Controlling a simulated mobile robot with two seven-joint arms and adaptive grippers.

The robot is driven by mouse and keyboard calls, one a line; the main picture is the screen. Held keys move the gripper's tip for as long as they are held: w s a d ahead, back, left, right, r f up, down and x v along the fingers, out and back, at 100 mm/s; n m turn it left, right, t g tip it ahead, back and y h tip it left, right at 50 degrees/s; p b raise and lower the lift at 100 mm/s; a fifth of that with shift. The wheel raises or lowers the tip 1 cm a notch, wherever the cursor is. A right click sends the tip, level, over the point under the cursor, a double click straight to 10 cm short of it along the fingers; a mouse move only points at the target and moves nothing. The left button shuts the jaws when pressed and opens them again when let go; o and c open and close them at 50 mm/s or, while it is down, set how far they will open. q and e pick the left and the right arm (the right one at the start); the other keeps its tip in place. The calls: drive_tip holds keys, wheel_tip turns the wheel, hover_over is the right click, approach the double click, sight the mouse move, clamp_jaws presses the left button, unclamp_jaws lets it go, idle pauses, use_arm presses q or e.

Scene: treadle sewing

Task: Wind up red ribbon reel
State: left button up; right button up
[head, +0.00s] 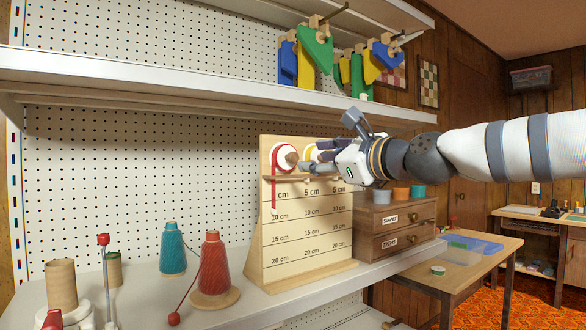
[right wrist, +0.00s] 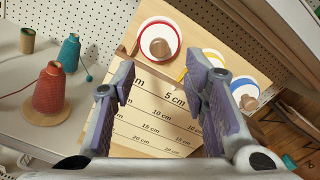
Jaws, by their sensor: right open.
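The red ribbon reel (head: 283,157) is mounted at the top left of an upright wooden measuring board (head: 299,257). It has a white face, a red rim and a wooden knob. Its red ribbon (head: 274,190) hangs down to about the 10 cm mark. The reel also shows in the right wrist view (right wrist: 159,46), ahead of the fingers. My right gripper (right wrist: 160,70) is open and empty, in front of the board and apart from the red reel's knob. In the head view it covers part of the yellow reel (head: 309,152). My left gripper is not in view.
A blue-rimmed reel (right wrist: 245,90) sits right of the yellow one. Red (head: 214,265) and teal (head: 172,250) thread cones stand left of the board. A wooden drawer box (head: 395,228) stands at its right. A shelf (head: 180,84) runs above.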

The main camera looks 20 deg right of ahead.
sight(295, 157)
drive_tip(key=x, duration=0.6)
drive_tip(key=shift+f+b, duration=0.15)
drive_tip(key=shift+b, duration=0.25)
drive_tip(key=shift+w+a+r, duration=0.25)
drive_tip(key=shift+w, duration=0.15)
drive_tip(key=shift+c, duration=0.6)
clamp_jaws()
